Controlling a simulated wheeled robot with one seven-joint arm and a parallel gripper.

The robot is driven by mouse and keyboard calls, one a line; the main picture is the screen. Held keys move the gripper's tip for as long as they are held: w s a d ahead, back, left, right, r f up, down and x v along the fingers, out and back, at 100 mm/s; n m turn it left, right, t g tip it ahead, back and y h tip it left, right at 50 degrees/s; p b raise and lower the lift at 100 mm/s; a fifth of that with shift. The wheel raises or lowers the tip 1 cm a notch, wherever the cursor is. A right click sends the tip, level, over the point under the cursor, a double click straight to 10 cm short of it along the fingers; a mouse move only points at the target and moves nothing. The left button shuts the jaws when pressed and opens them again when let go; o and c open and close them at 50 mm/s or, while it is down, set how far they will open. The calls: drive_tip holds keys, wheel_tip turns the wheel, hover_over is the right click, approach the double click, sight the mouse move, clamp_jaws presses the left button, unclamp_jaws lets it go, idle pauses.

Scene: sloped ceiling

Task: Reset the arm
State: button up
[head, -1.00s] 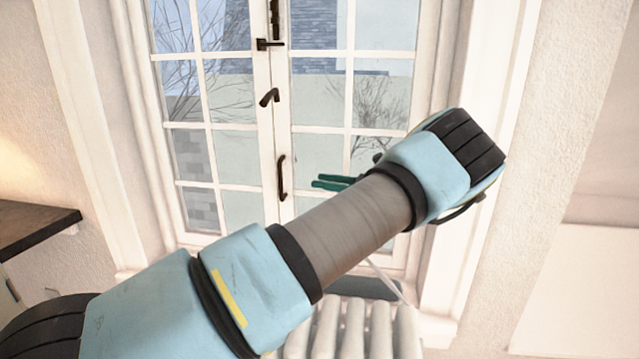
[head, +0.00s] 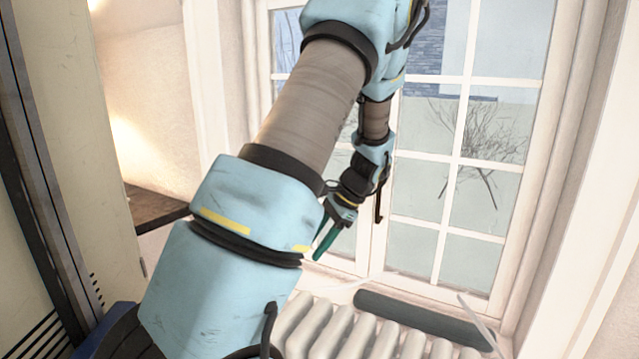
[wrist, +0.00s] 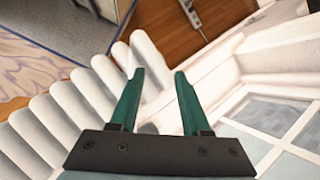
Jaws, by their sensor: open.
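My gripper (wrist: 157,95) is open and empty in the wrist view, its two green fingers apart with nothing between them. In the head view my gripper (head: 326,240) hangs at the end of my raised, bent arm, pointing down in front of the window, above the radiator. Only part of its green fingers shows there. My upper arm covers part of the window in the head view.
A white radiator (head: 350,330) stands below the window (head: 465,150); it also shows in the wrist view (wrist: 70,105). A dark grey roll-like object (head: 420,318) lies behind the radiator. A dark counter (head: 155,208) and a cream cabinet (head: 60,130) are at left.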

drive_tip(key=s+a+r+n+t+h, duration=0.1)
drive_tip(key=s+a+r+n+h, duration=0.1)
drive_tip(key=s+n, duration=0.4)
drive_tip(key=s+a+r+n+h, duration=0.2)
drive_tip(key=s+a+n+h, duration=0.2)
drive_tip(key=s+n, duration=0.2)
drive_tip(key=shift+s+r+t, duration=0.3)
drive_tip(key=shift+s+t, duration=0.1)
drive_tip(key=shift+s, duration=0.6)
drive_tip(key=shift+a, duration=0.1)
